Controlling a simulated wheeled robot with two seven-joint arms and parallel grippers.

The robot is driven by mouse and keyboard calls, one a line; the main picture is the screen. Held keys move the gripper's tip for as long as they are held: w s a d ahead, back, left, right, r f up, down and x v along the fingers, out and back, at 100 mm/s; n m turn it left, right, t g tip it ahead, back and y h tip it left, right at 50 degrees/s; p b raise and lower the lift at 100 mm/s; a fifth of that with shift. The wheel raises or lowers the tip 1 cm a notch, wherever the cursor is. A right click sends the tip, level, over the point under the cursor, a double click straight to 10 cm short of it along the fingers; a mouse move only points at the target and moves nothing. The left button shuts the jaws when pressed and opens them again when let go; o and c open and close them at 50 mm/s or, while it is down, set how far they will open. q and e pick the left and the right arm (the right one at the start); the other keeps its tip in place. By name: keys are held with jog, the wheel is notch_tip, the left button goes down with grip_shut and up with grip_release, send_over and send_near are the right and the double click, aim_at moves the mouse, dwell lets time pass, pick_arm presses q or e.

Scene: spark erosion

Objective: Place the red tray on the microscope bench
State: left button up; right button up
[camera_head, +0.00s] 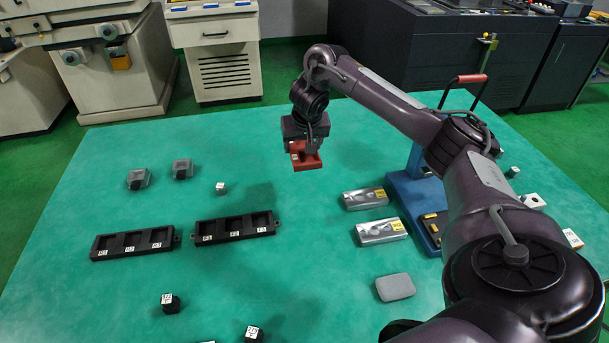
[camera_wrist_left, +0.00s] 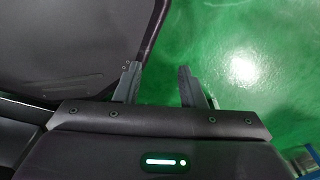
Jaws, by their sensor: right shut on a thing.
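The small red tray (camera_head: 307,162) is in my right gripper (camera_head: 307,143), whose fingers are shut on it above the far middle of the green bench top. The tray looks roughly level, and its near face shows a small white label. The gripper hides its upper part. My left gripper (camera_wrist_left: 160,85) is open and empty in the left wrist view, over green floor and a dark surface. I cannot tell which surface is the microscope bench.
Two black three-pocket holders (camera_head: 133,243) (camera_head: 235,227) lie on the green top (camera_head: 290,265). Two silver boxes (camera_head: 365,198) (camera_head: 381,231), a grey block (camera_head: 395,287) and a blue press-like stand (camera_head: 410,190) are at right. Small blocks lie at left; machines stand behind.

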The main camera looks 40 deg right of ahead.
jog(key=b, duration=0.7)
send_over(302, 189)
jog(key=s, duration=0.1)
jog(key=f, duration=1.1)
jog(key=shift+s+a+f, duration=0.1)
jog(key=shift+a+f, duration=0.05)
jog(key=shift+a, duration=0.25)
jog(key=shift+f+b, duration=0.55)
jog(key=shift+f, duration=0.15)
jog(key=shift+f+b, duration=0.45)
jog(key=shift+f, duration=0.7)
pick_arm(q)
jog(key=w+f, duration=0.3)
jog(key=f, duration=0.6)
jog(key=shift+w+d, duration=0.25)
jog(key=shift+d, duration=0.1)
jog(key=shift+s, duration=0.15)
pick_arm(e)
jog(key=o, duration=1)
jog(key=shift+f, duration=0.1)
pick_arm(q)
jog(key=shift+f, duration=0.1)
